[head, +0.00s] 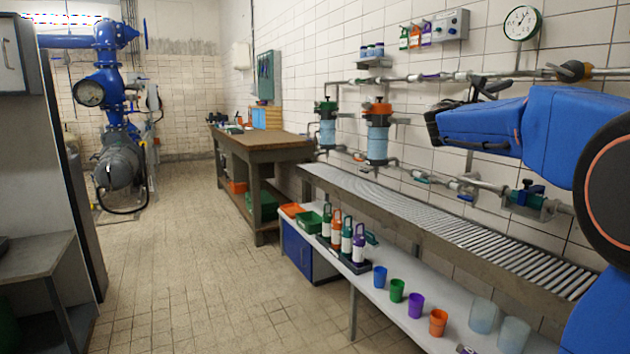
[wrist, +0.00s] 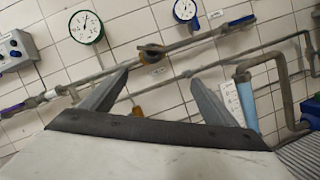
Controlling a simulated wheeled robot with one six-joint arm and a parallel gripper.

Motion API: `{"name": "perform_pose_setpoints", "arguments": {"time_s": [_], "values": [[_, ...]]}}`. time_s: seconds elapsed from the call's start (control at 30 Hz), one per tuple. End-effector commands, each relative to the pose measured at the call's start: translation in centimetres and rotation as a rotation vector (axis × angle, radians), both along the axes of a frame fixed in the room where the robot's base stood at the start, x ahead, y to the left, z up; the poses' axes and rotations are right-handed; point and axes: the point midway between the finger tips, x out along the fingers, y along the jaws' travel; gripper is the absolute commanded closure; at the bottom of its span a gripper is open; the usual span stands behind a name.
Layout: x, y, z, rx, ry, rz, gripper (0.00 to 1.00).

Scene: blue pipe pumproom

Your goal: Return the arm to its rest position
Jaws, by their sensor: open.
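My gripper (head: 478,94) is at the right of the head view, at the end of my blue arm, raised above the slatted bench and in front of the tiled wall. In the wrist view my gripper (wrist: 160,95) shows two dark grey fingers spread wide apart, with nothing between them but the wall and its pipes beyond. The gripper is open and empty. Part of my arm runs out of the head view at the right edge.
A slatted bench (head: 450,222) runs along the right wall. A lower shelf holds bottles (head: 346,240) and coloured cups (head: 416,305). Wall pipes (head: 450,77) and a round gauge (head: 521,23) are near my gripper. The tiled floor (head: 190,260) is clear at centre left.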

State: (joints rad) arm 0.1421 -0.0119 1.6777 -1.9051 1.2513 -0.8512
Motion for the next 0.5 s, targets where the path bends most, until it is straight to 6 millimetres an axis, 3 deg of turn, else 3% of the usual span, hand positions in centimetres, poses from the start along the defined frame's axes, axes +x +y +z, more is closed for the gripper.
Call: {"name": "perform_pose_setpoints", "arguments": {"time_s": [0.07,0.27,0.5], "values": [[-2.1,0.2,-2.0,0.095,-0.042,0.019,0.19],[-8.1,2.1,-10.4,0.434,-0.194,0.064,0.19],[-15.5,6.8,-21.3,0.85,-0.399,0.056,0.19]]}}
